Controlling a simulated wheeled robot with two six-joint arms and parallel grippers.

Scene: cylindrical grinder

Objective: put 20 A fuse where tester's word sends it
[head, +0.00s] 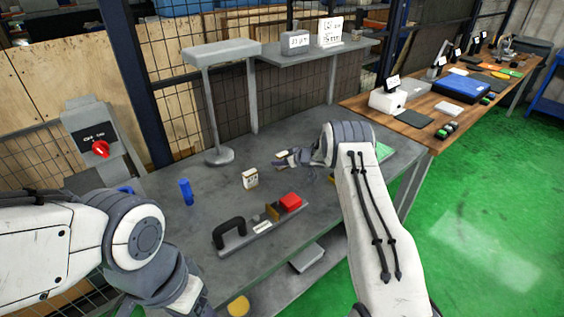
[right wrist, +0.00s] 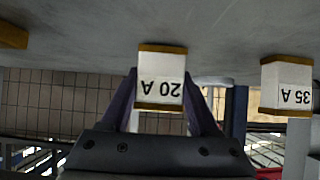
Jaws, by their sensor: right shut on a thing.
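The 20 A fuse (right wrist: 160,90), white with brown-gold end caps, sits between the two fingers of my right gripper (right wrist: 164,105) in the right wrist view, label upside down. In the head view my right gripper (head: 293,158) is shut on this fuse (head: 281,154) over the back of the grey bench. A second fuse, marked 35 A (right wrist: 287,85), stands apart on the bench, left of my gripper in the head view (head: 250,179). I cannot tell which device is the tester; small displays and labels are unreadable.
A blue cylinder (head: 186,192) and a grey stand (head: 219,156) are to the left. A shelf with labelled boxes (head: 295,42) is behind.

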